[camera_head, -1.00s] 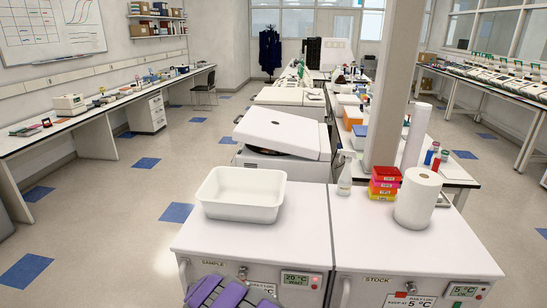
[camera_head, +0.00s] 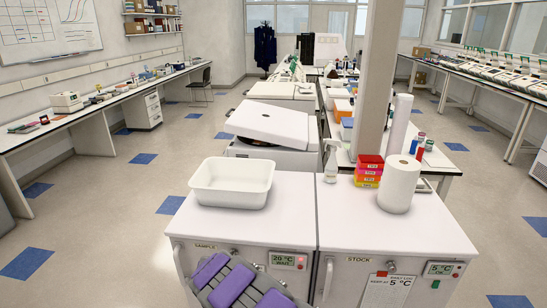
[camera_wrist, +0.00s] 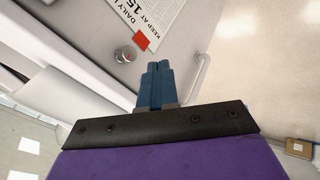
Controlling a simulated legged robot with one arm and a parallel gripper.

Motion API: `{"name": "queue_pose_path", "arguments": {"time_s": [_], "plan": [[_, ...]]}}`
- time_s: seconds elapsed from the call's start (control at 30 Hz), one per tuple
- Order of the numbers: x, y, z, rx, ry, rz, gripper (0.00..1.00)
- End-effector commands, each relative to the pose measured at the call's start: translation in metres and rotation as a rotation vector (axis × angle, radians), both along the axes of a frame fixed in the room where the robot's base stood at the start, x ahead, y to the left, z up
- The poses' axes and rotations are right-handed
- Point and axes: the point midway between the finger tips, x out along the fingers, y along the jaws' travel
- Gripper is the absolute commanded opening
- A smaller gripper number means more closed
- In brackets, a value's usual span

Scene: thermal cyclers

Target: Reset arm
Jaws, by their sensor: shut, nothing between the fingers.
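My gripper (camera_wrist: 155,85) shows in the wrist view as two blue fingers, closed together and empty. Beyond them is a white cabinet front with a round knob (camera_wrist: 126,55), a bar handle (camera_wrist: 202,72) and a paper sign (camera_wrist: 158,14) reading "KEEP AT 15", with a red tag (camera_wrist: 141,43). The fingers appear apart from the front, though the gap is hard to judge. In the head view my purple arm covers part of the SAMPLE cabinet (camera_head: 250,222) at the bottom, and the fingertips are hidden there. The cabinet's display reads 20 °C.
The STOCK cabinet (camera_head: 385,230) adjoins on the right. On the tops stand a white tub (camera_head: 232,195), a spray bottle (camera_head: 331,162), stacked colored boxes (camera_head: 368,171) and a paper roll (camera_head: 399,185). A pillar (camera_head: 376,80) rises behind. Open floor (camera_head: 110,210) lies to the left.

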Motion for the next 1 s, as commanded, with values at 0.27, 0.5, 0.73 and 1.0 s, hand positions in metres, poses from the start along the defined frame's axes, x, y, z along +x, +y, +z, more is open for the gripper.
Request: {"name": "queue_pose_path", "arguments": {"time_s": [0.27, 0.5, 0.73, 1.0], "plan": [[0.015, -0.114, 0.08, -0.088, -0.031, -0.235, 0.0], [-0.019, -0.235, 0.159, -0.139, -0.001, -0.51, 0.0], [-0.087, -0.314, 0.217, -0.139, 0.073, -0.74, 0.0], [-0.195, -0.367, 0.255, -0.074, 0.222, -0.949, 0.0]]}}
